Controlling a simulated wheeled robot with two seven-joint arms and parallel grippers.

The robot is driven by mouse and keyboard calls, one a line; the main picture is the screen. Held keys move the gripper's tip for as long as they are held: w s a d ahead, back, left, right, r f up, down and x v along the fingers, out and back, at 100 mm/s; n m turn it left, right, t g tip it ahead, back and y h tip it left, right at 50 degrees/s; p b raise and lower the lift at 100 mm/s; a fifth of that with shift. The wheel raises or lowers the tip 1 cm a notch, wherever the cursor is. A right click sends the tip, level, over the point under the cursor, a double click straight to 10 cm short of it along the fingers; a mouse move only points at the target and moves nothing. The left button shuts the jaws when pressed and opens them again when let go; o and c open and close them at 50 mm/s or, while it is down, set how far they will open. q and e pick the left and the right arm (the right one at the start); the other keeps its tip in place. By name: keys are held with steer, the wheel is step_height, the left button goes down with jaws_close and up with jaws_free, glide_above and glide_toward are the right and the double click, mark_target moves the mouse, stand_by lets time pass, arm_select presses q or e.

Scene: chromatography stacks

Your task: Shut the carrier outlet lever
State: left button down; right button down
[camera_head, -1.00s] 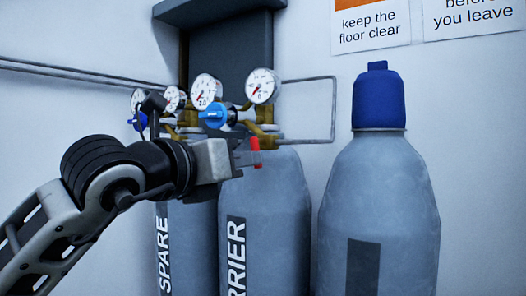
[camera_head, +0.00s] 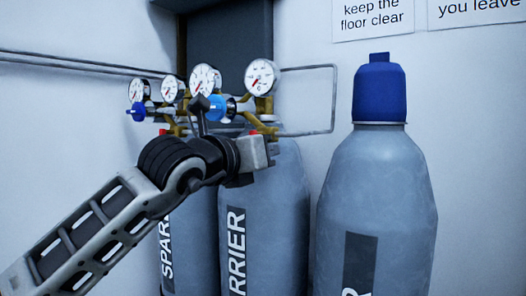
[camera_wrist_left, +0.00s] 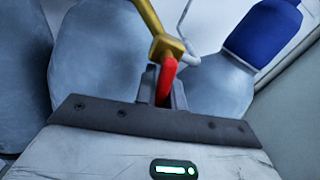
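The carrier cylinder (camera_head: 285,205) stands in the middle of the head view, with a brass regulator, a blue knob (camera_head: 214,108) and round gauges (camera_head: 261,77) above it. In the left wrist view the red outlet lever (camera_wrist_left: 165,78) hangs from a brass fitting (camera_wrist_left: 166,46) and runs down between my left gripper's fingers (camera_wrist_left: 165,92). The fingers are close together around the lever, apparently shut on it. In the head view my left gripper (camera_head: 262,150) is in front of the cylinder's neck and hides most of the lever. My right gripper is not in view.
The spare cylinder (camera_head: 168,240) stands to the left, with its own blue knob (camera_head: 136,112) and gauges. A blue-capped cylinder (camera_head: 375,200) stands to the right. A thin pipe (camera_head: 334,100) loops from the regulator. Wall signs hang upper right.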

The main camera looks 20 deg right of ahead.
arm_select(q)
steer(key=shift+w+a+m+b, duration=0.1)
steer(key=shift+w+m+b, duration=0.05)
steer(key=shift+m+b, duration=0.55)
steer(key=shift+w+a+m+b, duration=0.1)
steer(key=shift+m+b, duration=0.5)
steer(key=shift+b, duration=0.15)
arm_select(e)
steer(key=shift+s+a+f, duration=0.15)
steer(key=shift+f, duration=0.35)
arm_select(q)
steer(key=c, duration=1.5)
jaws_free()
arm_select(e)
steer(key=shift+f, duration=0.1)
arm_select(q)
steer(key=b+v, duration=0.4)
steer(key=v, duration=1.2)
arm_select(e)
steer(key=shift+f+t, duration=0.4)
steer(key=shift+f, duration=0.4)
